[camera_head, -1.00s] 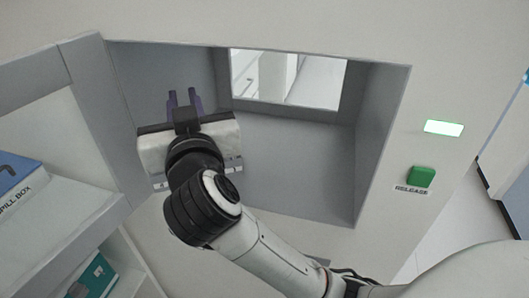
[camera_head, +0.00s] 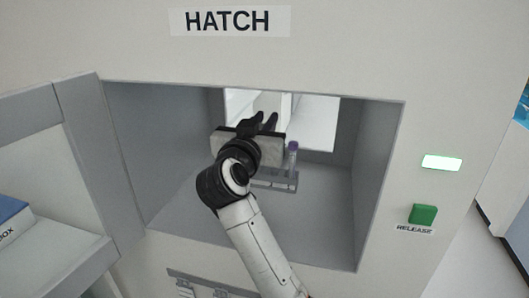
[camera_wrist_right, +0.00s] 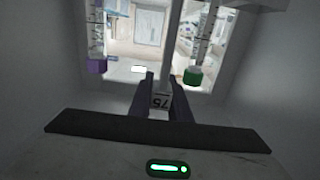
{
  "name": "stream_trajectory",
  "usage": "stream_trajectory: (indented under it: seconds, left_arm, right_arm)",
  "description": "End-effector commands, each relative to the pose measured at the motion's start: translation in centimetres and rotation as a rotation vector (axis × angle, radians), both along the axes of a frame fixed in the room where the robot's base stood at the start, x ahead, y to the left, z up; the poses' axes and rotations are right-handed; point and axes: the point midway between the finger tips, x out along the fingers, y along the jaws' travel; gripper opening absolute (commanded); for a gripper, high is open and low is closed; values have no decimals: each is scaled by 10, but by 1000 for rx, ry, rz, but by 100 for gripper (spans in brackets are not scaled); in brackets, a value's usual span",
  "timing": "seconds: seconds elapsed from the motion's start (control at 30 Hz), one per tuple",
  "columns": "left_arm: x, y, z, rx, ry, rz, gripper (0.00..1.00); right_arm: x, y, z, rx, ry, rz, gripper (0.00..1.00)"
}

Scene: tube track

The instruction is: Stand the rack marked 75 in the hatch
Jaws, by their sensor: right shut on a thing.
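The grey rack (camera_head: 277,183) is inside the hatch (camera_head: 325,215), partly hidden behind my right gripper (camera_head: 264,120). Its tag reads 75 in the right wrist view (camera_wrist_right: 161,101), where it appears upside down between my fingers. A tube with a purple cap (camera_head: 292,147) stands in the rack. The right wrist view also shows a purple-capped tube (camera_wrist_right: 97,62) and a green-capped tube (camera_wrist_right: 194,74) on either side of the fingers. My right gripper is shut on the rack. I cannot tell whether the rack touches the hatch floor. My left gripper is out of view.
A HATCH sign (camera_head: 228,21) is above the opening. A lit green-white panel (camera_head: 441,162) and a green RELEASE button (camera_head: 423,214) are to its right. A shelf with a blue box (camera_head: 12,215) is at left. The hatch floor right of the rack is clear.

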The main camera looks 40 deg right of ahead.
Motion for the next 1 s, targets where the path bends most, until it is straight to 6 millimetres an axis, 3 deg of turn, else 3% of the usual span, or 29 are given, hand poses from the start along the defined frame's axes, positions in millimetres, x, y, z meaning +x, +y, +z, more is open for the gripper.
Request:
stream_trajectory:
  seconds: [0.4, 0.77, 0.8, 0.9, 1.0]
  left_arm:
    - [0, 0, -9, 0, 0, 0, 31]
    - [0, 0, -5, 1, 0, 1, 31]
    - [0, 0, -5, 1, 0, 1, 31]
    - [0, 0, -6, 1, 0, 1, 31]
    - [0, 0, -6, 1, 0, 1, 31]
  right_arm:
    - [0, 1, -45, -2, -1, 2, 0]
    - [0, 1, -47, -2, -2, 1, 0]
    - [0, 1, -49, -1, -2, 1, 18]
    - [0, 0, -49, -1, -3, 1, 35]
    - [0, 0, -49, -1, -2, 1, 35]
